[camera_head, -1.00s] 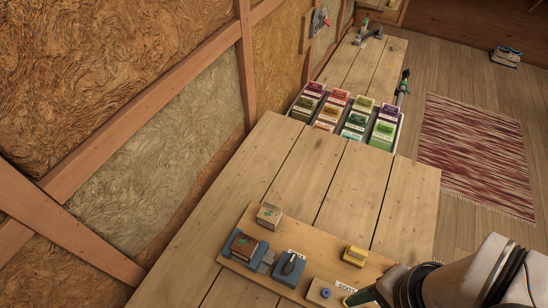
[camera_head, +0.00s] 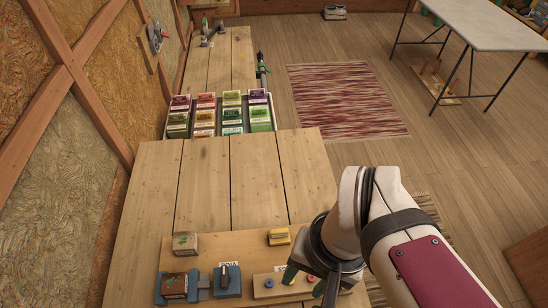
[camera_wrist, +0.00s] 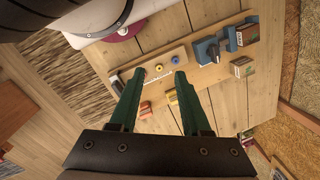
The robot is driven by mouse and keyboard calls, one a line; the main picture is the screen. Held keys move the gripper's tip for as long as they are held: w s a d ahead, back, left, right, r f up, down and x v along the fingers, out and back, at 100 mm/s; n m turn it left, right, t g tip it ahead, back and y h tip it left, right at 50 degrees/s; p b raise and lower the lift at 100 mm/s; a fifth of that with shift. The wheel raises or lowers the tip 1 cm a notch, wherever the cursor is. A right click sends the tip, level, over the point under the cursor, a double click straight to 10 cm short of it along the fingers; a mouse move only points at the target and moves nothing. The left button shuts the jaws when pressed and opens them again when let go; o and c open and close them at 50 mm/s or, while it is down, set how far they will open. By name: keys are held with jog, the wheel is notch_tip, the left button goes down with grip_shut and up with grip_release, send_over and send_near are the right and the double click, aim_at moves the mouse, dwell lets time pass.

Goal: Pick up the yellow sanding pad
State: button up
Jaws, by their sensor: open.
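The yellow sanding pad (camera_head: 279,237) is a small block lying on the wooden board near its far edge in the head view.
The board (camera_head: 212,250) also carries a blue tool block (camera_head: 228,282), a tan box (camera_head: 185,243), a brown box (camera_head: 174,287) and a small plate with knobs (camera_head: 268,284). Bare planks (camera_head: 230,185) lie beyond, then a tray of colored boxes.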

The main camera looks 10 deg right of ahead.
jog(key=shift+o, duration=0.4)
jog(key=shift+w, duration=0.1)
jog(key=n+h, duration=0.2)
jog(key=n, duration=2.1)
send_over(280, 231)
jog(key=f, duration=0.1)
jog(key=shift+n, duration=0.3)
notch_tip(280, 231, down, 15)
jog(key=shift+f, duration=0.45)
grip_shut()
